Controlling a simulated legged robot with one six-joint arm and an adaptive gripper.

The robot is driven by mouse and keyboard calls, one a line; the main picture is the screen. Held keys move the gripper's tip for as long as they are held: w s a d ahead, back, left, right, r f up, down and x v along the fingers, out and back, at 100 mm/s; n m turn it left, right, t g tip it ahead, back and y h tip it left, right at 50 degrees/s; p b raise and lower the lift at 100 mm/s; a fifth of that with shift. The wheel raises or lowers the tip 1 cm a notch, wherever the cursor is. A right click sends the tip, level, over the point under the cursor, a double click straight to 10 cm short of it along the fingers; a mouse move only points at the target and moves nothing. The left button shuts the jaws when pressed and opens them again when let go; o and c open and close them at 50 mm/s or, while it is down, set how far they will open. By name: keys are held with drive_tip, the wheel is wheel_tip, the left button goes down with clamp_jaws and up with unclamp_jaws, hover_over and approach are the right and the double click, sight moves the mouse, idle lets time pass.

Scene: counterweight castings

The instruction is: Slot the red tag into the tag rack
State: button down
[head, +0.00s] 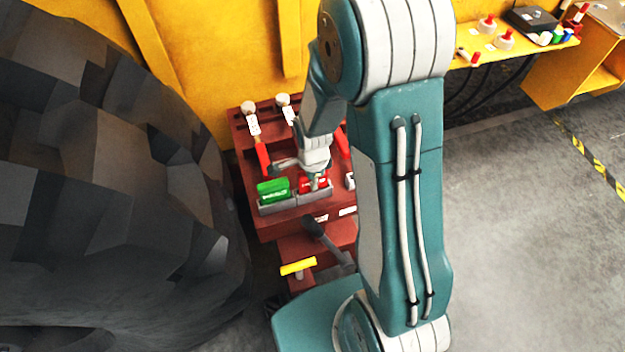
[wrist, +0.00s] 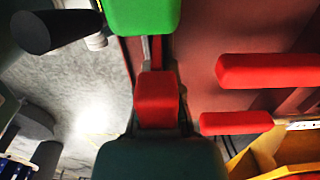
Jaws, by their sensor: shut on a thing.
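The red tag (head: 308,183) is at the right part of the grey tag rack (head: 278,207), on the red-brown stand. My gripper (head: 316,180) is shut on the tag from above and hides part of it. I cannot tell whether the tag is fully seated or just above the slot. A green tag (head: 272,189) stands in the left part of the rack. In the wrist view the red tag (wrist: 157,100) is close in the middle, with the green tag (wrist: 143,14) just above it.
Red lever handles (head: 262,157) flank my gripper on the stand (head: 272,229), with white round knobs (head: 249,107) behind. A yellow T-handle (head: 298,267) sits in front and lower. A big dark faceted mass (head: 120,180) is close at left. Open floor lies right.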

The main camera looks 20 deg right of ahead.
drive_tip(key=shift+f, duration=0.2)
drive_tip(key=c, duration=0.7)
unclamp_jaws()
drive_tip(key=shift+r, duration=0.1)
wheel_tip(320, 180, up, 19)
drive_tip(key=shift+f, duration=0.15)
idle(0.6)
